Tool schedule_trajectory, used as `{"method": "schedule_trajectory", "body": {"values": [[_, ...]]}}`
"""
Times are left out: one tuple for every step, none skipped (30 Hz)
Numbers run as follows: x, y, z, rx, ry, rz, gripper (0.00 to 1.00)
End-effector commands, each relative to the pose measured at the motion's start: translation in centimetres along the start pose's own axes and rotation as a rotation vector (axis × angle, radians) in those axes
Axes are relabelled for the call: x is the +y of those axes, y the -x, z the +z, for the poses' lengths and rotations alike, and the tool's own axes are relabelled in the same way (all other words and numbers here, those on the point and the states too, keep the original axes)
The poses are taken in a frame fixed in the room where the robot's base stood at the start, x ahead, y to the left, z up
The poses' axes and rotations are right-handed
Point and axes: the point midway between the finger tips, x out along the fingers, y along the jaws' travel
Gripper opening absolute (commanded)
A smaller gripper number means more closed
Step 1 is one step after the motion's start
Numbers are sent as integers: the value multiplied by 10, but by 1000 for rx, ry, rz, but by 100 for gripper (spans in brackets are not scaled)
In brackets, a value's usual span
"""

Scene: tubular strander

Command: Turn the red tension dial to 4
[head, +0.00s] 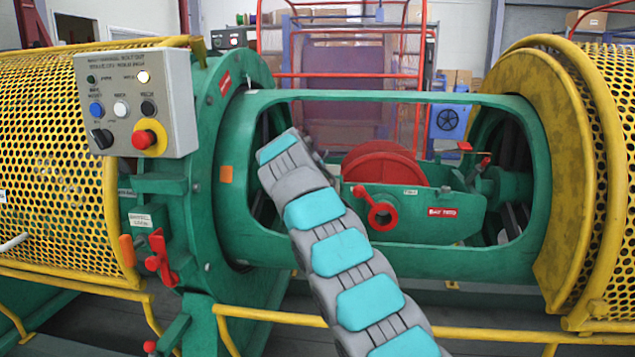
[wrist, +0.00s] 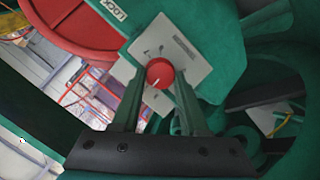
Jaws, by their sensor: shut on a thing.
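The red tension dial (wrist: 159,73) shows in the wrist view, on a pale plate (wrist: 185,62) with small marks and a line of print, fixed to a green bracket. A white pointer line on the dial points down and slightly left in that view. The marks are too small to read. My gripper (wrist: 158,84) has its two green fingers on either side of the dial and is shut on it. In the head view my arm reaches into the opening of the green tube, and the gripper and the dial are hidden there.
The green tube frame (head: 380,96) surrounds the opening. Inside, a red reel (head: 383,165) and a red ring handle (head: 381,214) sit right of my arm. A grey control box (head: 135,100) is at left. Yellow mesh guards (head: 55,160) flank both sides; a yellow rail (head: 490,333) crosses the front.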

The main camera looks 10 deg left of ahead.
Motion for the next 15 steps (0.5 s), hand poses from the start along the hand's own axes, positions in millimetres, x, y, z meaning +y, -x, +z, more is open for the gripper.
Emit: {"method": "schedule_trajectory", "body": {"values": [[-2,-2,3,-5,-17,-9,0],[-2,-2,2,-4,-28,-12,0],[-2,-2,2,-3,-41,-15,0],[-2,-2,2,-3,-49,-18,0],[-2,-2,2,-3,-55,-20,0],[-2,-2,2,-2,-64,-23,0],[-2,-2,2,-2,-69,-25,0],[-2,-2,2,-2,-74,-26,0],[-2,-2,2,-2,-79,-28,0],[-2,-2,2,-2,-81,-29,0],[-2,-2,2,-2,-83,-29,0],[-2,-2,2,-2,-85,-30,0],[-2,-2,2,-2,-86,-30,0],[-2,-2,2,-2,-86,-30,0],[-2,-2,2,-2,-87,-30,0]]}}
